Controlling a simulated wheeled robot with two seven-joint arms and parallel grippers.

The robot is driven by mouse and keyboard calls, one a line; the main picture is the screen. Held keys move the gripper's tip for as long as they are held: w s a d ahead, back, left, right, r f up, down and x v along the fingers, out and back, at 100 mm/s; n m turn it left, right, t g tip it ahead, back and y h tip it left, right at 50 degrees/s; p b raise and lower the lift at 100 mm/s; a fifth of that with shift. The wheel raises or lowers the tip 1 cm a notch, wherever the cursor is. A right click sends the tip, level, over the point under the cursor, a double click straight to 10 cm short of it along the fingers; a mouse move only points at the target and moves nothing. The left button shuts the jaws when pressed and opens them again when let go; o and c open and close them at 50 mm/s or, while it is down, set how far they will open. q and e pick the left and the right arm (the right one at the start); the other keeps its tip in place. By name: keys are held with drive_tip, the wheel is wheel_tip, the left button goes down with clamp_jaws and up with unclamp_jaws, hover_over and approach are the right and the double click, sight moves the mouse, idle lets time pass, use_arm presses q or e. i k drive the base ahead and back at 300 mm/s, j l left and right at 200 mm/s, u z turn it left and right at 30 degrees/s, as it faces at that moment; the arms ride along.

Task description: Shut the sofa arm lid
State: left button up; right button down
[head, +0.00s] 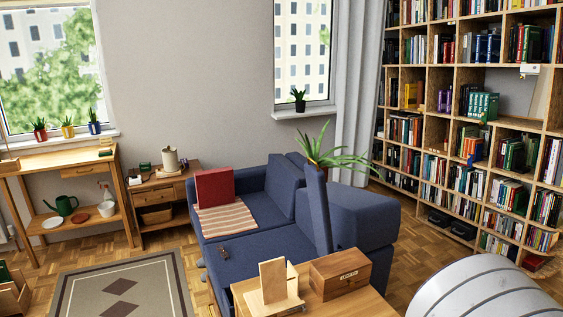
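The blue sofa (252,259) stands in the middle of the view against the back wall. The sofa arm lid (319,212) seems to be the thin blue panel standing upright at the inner edge of the sofa's right arm (362,217). It is raised, not lying flat on the arm. Whether there is a hollow under it I cannot tell from this angle. Neither of my grippers is in view.
A wooden table (345,306) in front of the sofa holds a labelled wooden box (340,273) and a wooden stand (273,282). A bookcase (452,120) fills the right; a rug (165,270) lies left.

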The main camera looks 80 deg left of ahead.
sight(316, 181)
drive_tip(key=i+j+u, duration=0.1)
drive_tip(key=i+u, duration=0.25)
drive_tip(key=i, duration=0.15)
drive_tip(key=i+u, duration=0.35)
drive_tip(key=i, duration=0.2)
drive_tip(key=i+l+u, duration=0.2)
drive_tip(key=i+u, duration=0.15)
drive_tip(key=i, duration=0.15)
